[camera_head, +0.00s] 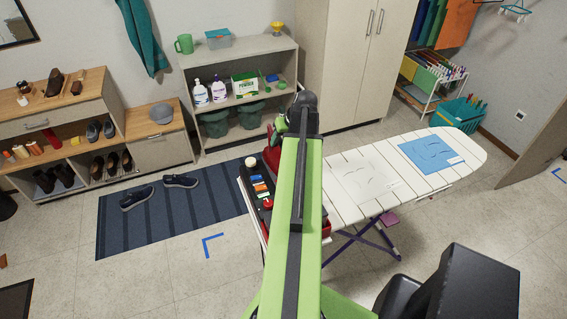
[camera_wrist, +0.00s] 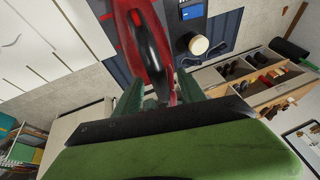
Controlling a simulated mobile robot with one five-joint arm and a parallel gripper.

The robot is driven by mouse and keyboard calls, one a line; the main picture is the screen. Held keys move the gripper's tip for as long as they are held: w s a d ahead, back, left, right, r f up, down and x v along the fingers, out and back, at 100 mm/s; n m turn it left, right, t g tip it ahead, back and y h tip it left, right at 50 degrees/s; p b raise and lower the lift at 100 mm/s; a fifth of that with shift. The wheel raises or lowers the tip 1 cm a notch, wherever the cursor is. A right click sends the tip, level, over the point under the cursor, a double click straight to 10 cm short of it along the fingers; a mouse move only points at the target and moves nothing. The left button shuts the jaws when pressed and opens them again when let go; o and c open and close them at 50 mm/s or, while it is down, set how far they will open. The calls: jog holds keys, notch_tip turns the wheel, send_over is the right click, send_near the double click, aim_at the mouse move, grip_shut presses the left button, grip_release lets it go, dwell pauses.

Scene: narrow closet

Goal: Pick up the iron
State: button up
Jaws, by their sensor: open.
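The iron is red with a black handle. In the wrist view the iron (camera_wrist: 140,35) fills the top middle, with its handle running toward my gripper. My gripper (camera_wrist: 159,92) is open; its two dark green fingers stand on either side of the handle's near end. I cannot tell whether they touch it. In the head view, part of the red iron (camera_head: 271,158) shows just left of my arm, at the left end of the ironing board (camera_head: 345,190).
A blue cloth (camera_head: 431,154) lies on the board's right part. A shelf (camera_head: 245,95) with bottles, a tall cabinet (camera_head: 350,60) and shoe benches stand behind. Shoes (camera_head: 138,198) lie on a striped rug (camera_head: 185,218).

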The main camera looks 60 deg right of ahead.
aim_at(279, 153)
jog(key=b+x, duration=0.5)
jog(key=shift+s+d+f, duration=0.1)
jog(key=shift+d+f, duration=0.05)
jog(key=shift+f, duration=0.1)
jog(key=shift+r, duration=0.25)
grip_shut()
